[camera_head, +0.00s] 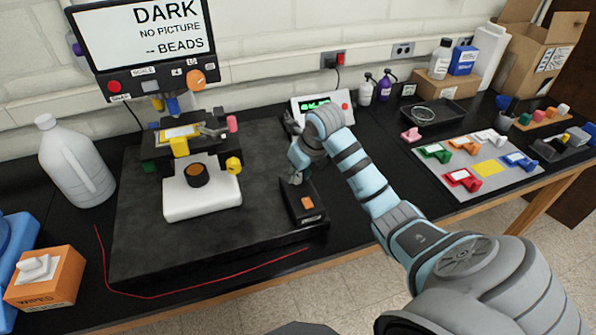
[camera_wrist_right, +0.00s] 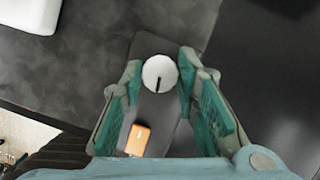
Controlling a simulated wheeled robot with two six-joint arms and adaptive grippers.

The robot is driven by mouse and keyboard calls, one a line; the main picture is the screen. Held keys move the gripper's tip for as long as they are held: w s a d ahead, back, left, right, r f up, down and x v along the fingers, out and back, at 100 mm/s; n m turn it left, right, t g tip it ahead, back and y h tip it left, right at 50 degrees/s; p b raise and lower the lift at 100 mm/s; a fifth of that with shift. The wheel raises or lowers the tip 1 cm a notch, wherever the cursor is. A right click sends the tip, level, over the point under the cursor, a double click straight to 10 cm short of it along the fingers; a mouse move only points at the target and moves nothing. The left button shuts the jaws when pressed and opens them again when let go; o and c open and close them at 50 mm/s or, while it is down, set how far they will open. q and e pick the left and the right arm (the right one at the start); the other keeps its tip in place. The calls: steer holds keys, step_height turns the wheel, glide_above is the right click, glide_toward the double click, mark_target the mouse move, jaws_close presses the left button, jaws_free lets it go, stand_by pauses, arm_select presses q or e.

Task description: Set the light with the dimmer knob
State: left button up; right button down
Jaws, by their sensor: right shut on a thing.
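The dimmer is a small dark box (camera_head: 317,214) with an orange switch (camera_head: 307,203) on the front right of the black mat. In the right wrist view its round white knob (camera_wrist_right: 160,72) with a black pointer line sits between my fingertips. My right gripper (camera_head: 295,176) reaches down over the back of the box and is shut on the knob; it also shows in the right wrist view (camera_wrist_right: 161,84). The screen (camera_head: 150,30) above the microscope (camera_head: 202,190) reads "DARK", "NO PICTURE", "-- BEADS". My left gripper is out of view.
A display with green digits (camera_head: 322,106) stands behind my right arm. A white jug (camera_head: 75,165) and an orange wipes box (camera_head: 45,280) stand at left. A red cord (camera_head: 185,292) runs along the front. A tray of coloured pieces (camera_head: 487,172) lies at right.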

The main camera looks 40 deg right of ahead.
steer(key=shift+s+f, duration=0.1)
steer(key=c, duration=1.2)
jaws_free()
steer(key=shift+c, duration=0.2)
steer(key=v, duration=0.7)
steer(key=shift+r, duration=0.3)
